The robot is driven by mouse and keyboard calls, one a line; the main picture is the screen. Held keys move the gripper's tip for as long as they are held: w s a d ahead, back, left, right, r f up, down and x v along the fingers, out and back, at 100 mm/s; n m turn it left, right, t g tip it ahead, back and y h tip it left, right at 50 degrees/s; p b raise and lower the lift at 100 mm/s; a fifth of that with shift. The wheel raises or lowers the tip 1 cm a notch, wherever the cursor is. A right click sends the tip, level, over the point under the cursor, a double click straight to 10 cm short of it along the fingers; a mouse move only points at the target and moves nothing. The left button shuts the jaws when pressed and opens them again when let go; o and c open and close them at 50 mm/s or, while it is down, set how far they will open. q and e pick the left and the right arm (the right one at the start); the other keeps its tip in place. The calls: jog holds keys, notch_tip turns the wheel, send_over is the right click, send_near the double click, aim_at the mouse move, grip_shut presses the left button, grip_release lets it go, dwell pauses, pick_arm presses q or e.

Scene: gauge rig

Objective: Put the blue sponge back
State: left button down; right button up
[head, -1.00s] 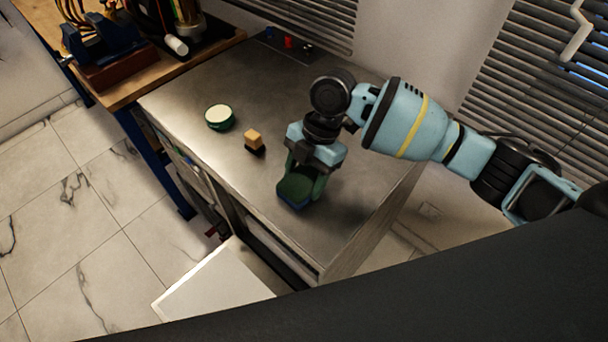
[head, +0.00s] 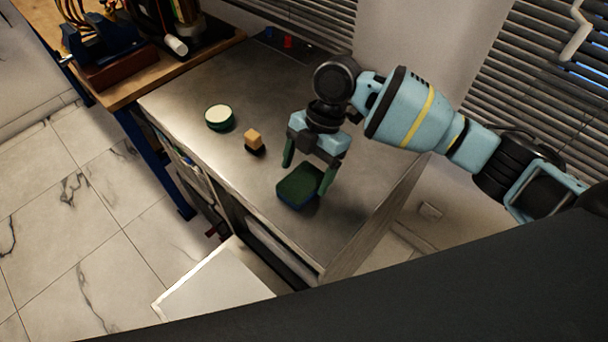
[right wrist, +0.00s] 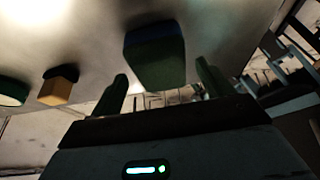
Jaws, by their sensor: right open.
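The blue sponge (head: 298,186) lies on the metal worktop, near its front right part. Its top is dark green and its lower side blue. My right gripper (head: 308,177) is open just above and behind it, with its green fingers spread apart. In the right wrist view the sponge (right wrist: 155,55) shows beyond the gap between the two fingers of my right gripper (right wrist: 163,82), and nothing is held. My left gripper is not in the frames.
A yellow block with a dark base (head: 254,140) and a round green tin with a pale top (head: 219,117) stand on the metal worktop (head: 240,190), left of the sponge. A wooden bench (head: 150,85) with tools is at the back left. The worktop's front is mostly clear.

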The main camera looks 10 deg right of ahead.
jog(key=v, duration=1)
